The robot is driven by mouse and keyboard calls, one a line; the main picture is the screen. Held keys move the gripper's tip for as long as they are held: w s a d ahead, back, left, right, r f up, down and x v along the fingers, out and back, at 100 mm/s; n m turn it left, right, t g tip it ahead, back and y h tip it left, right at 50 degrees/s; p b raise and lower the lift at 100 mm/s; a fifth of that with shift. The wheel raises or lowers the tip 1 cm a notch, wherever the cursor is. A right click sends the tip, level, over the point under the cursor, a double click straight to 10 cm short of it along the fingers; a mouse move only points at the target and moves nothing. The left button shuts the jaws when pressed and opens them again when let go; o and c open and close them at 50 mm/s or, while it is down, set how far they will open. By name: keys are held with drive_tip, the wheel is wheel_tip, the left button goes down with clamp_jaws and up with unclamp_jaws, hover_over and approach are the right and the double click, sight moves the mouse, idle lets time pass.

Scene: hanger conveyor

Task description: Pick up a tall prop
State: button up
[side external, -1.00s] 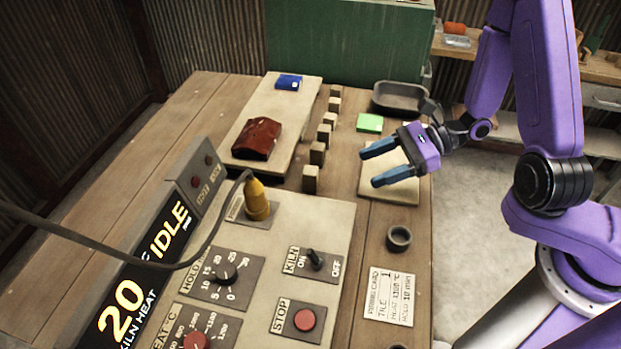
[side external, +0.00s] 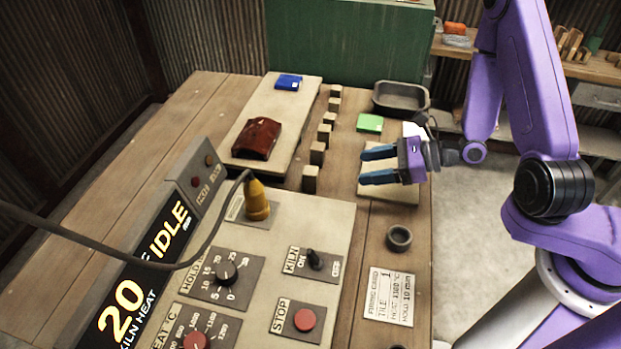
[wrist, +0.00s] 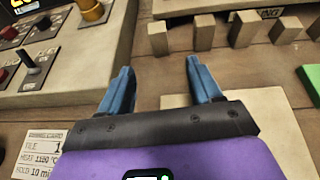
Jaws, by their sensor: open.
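Several beige block-like props stand upright in a row on the wooden table; the nearest prop (side external: 310,179) and the one behind it (side external: 317,153) are clearest in the side view. In the wrist view they line the top, with one prop (wrist: 158,38) ahead between the fingers and another prop (wrist: 204,32) to its right. They differ somewhat in height; I cannot tell surely which count as tall. My gripper (side external: 364,166) is open and empty, its blue fingers (wrist: 160,66) pointing toward the row, apart from it, above a pale square slab (side external: 390,193).
A long pale board (side external: 245,165) holding a brown glazed tile (side external: 257,138) and a blue piece (side external: 288,82) lies beyond the row. A green block (side external: 370,123), dark tray (side external: 401,99) and small dark cup (side external: 399,238) are nearby. The control panel (side external: 335,222) borders the row's near end.

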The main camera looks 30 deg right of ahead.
sight(312, 176)
drive_tip(key=x, duration=1.4)
drive_tip(key=shift+s+a, duration=0.15)
drive_tip(key=c, duration=1.1)
drive_tip(key=shift+r, duration=0.15)
